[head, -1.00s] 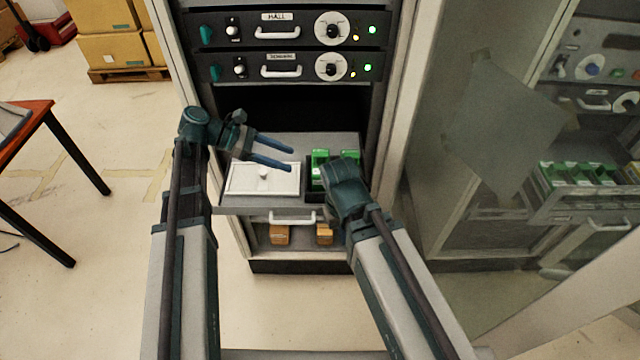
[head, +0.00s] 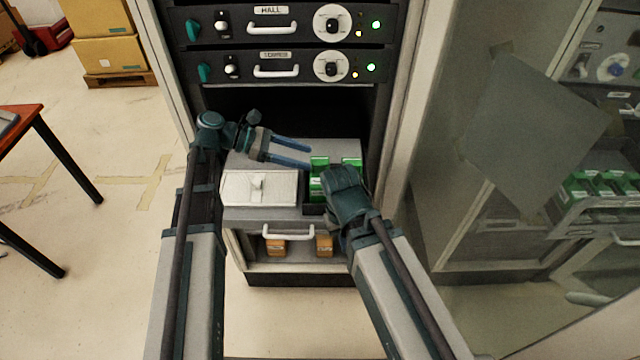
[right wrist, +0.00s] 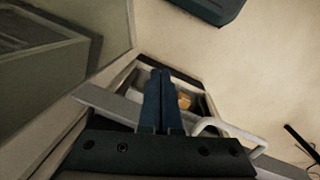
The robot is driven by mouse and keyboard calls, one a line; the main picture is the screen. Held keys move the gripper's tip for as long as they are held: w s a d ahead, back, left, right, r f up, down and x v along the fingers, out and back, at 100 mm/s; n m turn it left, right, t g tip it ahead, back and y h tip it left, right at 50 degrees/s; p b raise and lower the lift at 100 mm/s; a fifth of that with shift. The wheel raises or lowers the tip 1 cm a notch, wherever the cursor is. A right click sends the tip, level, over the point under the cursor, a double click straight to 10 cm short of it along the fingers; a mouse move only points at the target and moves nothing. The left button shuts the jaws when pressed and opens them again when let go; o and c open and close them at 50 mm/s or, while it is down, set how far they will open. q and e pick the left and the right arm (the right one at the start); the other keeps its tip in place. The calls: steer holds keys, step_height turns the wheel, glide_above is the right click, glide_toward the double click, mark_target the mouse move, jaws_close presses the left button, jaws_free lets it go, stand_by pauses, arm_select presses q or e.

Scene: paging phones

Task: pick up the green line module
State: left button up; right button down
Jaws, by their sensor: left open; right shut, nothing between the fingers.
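Green line modules (head: 319,166) sit in the right part of an open drawer in the rack. My right gripper and wrist hide part of them. A second green patch (head: 351,163) shows behind my right wrist. My left gripper (head: 308,156) is open and empty, with two blue fingers pointing right, above the back of the drawer and close to the modules. My right gripper's fingers are hidden in the head view. In the right wrist view my right gripper (right wrist: 162,75) is shut and empty, close to the drawer's front and white handle.
A white lidded compartment (head: 259,188) fills the drawer's left part. The drawer has a white handle (head: 289,232), with orange boxes (head: 275,246) on the shelf below. Rack units with knobs and lights sit above. A glass panel (head: 530,120) stands at the right, with more green modules behind it.

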mark_target(312, 159)
arm_select(q)
steer(key=shift+b+x, duration=0.35)
steer(key=shift+x, duration=1.15)
steer(key=shift+s+d, duration=0.1)
steer(key=x, duration=0.1)
steer(key=b+x, duration=0.1)
steer(key=x, duration=0.3)
steer(key=shift+s+d+r+b, duration=0.1)
steer(key=shift+s+r+b, duration=0.05)
steer(key=shift+s+b, duration=0.15)
steer(key=shift+c, duration=0.2)
jaws_close()
